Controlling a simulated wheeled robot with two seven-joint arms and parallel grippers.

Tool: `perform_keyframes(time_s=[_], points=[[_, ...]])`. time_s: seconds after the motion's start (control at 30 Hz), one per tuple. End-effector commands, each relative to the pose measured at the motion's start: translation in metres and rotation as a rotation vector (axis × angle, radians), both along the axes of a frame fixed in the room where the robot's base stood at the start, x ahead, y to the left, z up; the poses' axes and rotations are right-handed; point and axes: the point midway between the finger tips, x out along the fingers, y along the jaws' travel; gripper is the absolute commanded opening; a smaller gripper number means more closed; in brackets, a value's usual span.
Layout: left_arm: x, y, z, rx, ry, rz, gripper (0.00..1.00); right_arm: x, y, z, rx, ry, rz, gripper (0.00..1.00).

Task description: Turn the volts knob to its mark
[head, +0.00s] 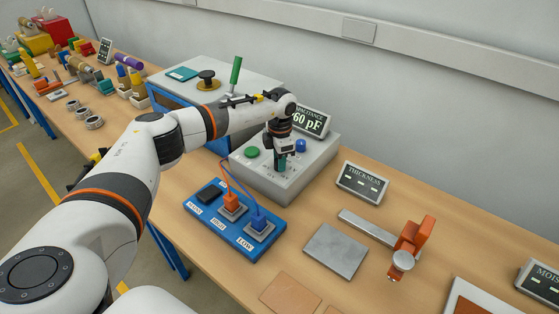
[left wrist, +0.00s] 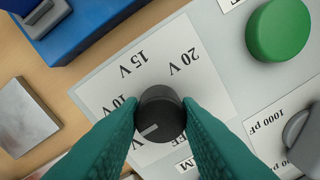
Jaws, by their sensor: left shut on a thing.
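The volts knob (left wrist: 160,112) is a dark round knob on a white label plate (left wrist: 112,88) printed 10 V, 15 V and 20 V, upside down in the left wrist view. A partly covered label ending in FF is beside it. The knob's white line points to the lower left there, below the 10 V print and towards the left finger. In the head view my left gripper (head: 281,161) reaches down onto the grey meter box (head: 311,167). My right gripper is not in view.
A green button (left wrist: 278,30) and a grey knob (left wrist: 302,130) by a 1000 pF label are close by on the panel. A blue terminal board (head: 208,222) with orange and blue plugs stands in front. The capacitance display (head: 311,120) stands behind my wrist.

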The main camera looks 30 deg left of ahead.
Motion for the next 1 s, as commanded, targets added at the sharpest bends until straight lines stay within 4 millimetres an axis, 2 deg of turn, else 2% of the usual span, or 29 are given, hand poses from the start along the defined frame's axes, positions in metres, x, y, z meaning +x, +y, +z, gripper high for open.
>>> perform_keyframes(time_s=[1.0], points=[[0.0021, 0.0012, 0.0024, 0.000, -0.003, 0.967, 0.07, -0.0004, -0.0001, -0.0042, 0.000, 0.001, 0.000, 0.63]])
